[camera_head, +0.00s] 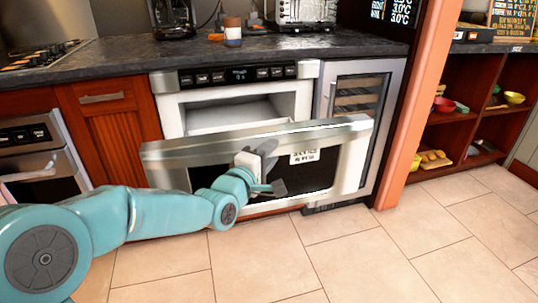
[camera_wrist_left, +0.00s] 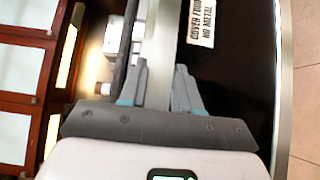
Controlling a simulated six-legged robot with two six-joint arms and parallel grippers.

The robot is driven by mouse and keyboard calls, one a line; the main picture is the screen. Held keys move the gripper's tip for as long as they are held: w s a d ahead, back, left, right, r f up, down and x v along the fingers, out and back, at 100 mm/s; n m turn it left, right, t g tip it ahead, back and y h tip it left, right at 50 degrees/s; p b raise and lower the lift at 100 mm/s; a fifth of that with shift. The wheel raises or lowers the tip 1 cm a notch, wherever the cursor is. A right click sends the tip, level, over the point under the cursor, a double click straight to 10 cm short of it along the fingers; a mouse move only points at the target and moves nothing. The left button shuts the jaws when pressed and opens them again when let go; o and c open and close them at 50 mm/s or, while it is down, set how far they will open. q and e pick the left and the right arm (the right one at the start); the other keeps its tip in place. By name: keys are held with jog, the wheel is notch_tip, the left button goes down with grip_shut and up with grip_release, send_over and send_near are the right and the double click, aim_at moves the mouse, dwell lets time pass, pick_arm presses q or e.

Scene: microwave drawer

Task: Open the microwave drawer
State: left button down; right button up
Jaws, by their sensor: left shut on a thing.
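The microwave drawer (camera_head: 325,172) stands out from its white and steel housing, and its pale cavity shows behind the front. The front has a silver bar along its top, a dark panel and a white label. My left gripper (camera_head: 262,163) is at the middle of this front, shut on its silver bar (camera_head: 200,150). In the left wrist view, the fingers of my left gripper (camera_wrist_left: 160,80) lie on either side of a pale strip of the drawer front, beside the dark labelled panel (camera_wrist_left: 235,70). The exact contact is partly hidden. My right gripper is not in view.
The control panel (camera_head: 240,75) sits above the cavity. A wine cooler (camera_head: 362,95) stands close on the right, a wooden cabinet (camera_head: 112,125) on the left. The dark counter (camera_head: 130,62) runs above. The tiled floor (camera_head: 340,250) in front is clear.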

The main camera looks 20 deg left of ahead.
pick_arm(q)
jog(key=c, duration=0.9)
grip_release()
jog(key=s+a, duration=0.1)
jog(key=s, duration=0.4)
jog(key=s+a+p, duration=0.1)
jog(key=s, duration=0.4)
jog(key=s+a+p, duration=0.1)
jog(key=s, duration=0.5)
jog(key=shift+a, duration=0.1)
